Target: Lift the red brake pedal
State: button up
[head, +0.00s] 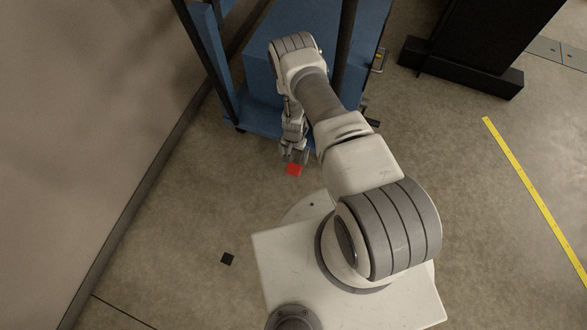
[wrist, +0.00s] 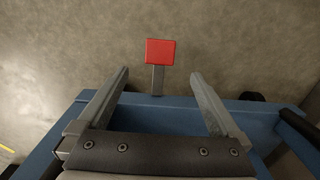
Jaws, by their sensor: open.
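The red brake pedal (head: 294,169) shows in the head view just below my gripper (head: 294,155), in front of the blue cart. In the wrist view the pedal (wrist: 160,52) is a red square pad on a short grey lever that sticks out from the blue frame. My gripper (wrist: 160,82) is open, with its fingers spread to the left and right of the lever. The red pad lies beyond the fingertips in the picture, and nothing is between the fingers except the view of the lever. I cannot tell the height gap between fingers and pedal.
The blue cart (head: 262,112) has upright posts and stands near the wall (head: 70,110) at left. A black stand (head: 465,70) is at upper right. Floor around the pedal is clear.

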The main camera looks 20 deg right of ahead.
aim_at(294, 169)
notch_tip(294, 169, down, 12)
jog(key=b, duration=0.4)
jog(key=shift+r+b, duration=0.15)
jog(key=shift+b, duration=0.15)
jog(key=shift+c, duration=0.3)
grip_shut()
